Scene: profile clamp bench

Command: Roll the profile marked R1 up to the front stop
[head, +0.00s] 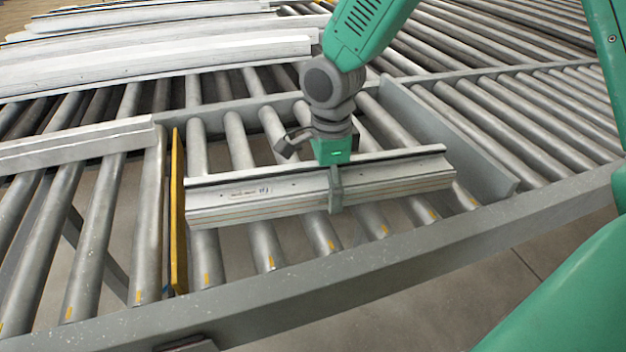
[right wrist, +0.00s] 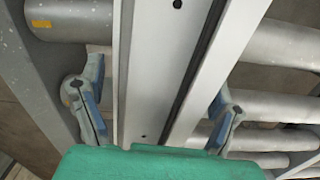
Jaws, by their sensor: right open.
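A pale grey grooved profile (head: 275,205) lies across the rollers in the middle of the head view, with a small label on its front face too small to read. In the right wrist view the profile (right wrist: 150,70) runs between the fingers. My right gripper (head: 335,180) is over the profile, right of its middle. Its jaws are open, one finger (head: 336,190) in front of the profile, the other behind it. The wrist view shows a finger on each side (right wrist: 155,108), with gaps to the profile. A yellow upright plate (head: 178,210) stands at the profile's left end. My left gripper is out of view.
A grey front rail (head: 350,268) borders the rollers. A grey side plate (head: 450,138) stands to the right of the profile. More long pale profiles (head: 150,65) lie at the back left, and another (head: 75,145) lies left of the yellow plate.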

